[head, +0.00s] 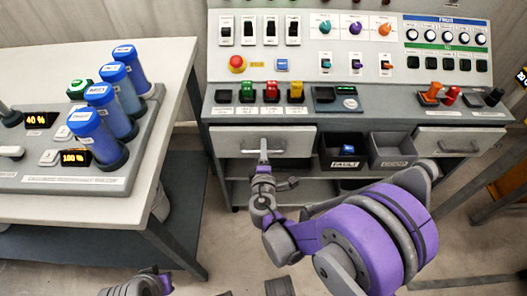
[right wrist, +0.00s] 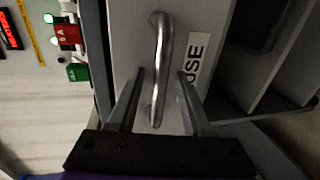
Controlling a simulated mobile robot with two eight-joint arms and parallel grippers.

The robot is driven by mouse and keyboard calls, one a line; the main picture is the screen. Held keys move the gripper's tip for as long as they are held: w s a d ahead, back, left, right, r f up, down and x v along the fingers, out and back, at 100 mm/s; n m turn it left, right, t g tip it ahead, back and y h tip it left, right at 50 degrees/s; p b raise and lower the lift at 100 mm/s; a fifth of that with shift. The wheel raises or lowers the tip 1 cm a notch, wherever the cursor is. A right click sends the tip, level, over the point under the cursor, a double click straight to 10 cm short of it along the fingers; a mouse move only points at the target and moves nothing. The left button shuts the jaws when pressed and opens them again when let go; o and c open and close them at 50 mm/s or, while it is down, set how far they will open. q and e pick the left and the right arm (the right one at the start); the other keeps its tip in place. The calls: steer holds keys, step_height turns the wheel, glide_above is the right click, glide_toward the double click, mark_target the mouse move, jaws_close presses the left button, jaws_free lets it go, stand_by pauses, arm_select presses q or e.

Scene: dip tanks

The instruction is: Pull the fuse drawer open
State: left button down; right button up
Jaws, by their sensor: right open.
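The fuse drawer (head: 228,139) is a pale grey front under the left end of the control console in the head view. It looks shut. In the right wrist view its front (right wrist: 129,40) carries a label (right wrist: 194,58) whose visible letters read "USE". Its metal bar handle (right wrist: 162,40) runs between the two fingers of my right gripper (right wrist: 161,75). The right gripper (head: 263,151) is open, with one finger on each side of the handle; I see gaps, so it is not clamped. My left gripper is not in view.
A second drawer (head: 459,143) sits at the console's right end. Two dark open bins (head: 343,165) (head: 392,161) hang between the drawers. A white table (head: 170,58) with several blue-capped cylinders stands to the left. Floor is free in front of the drawer.

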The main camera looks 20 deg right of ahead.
jaws_close()
stand_by(1.4)
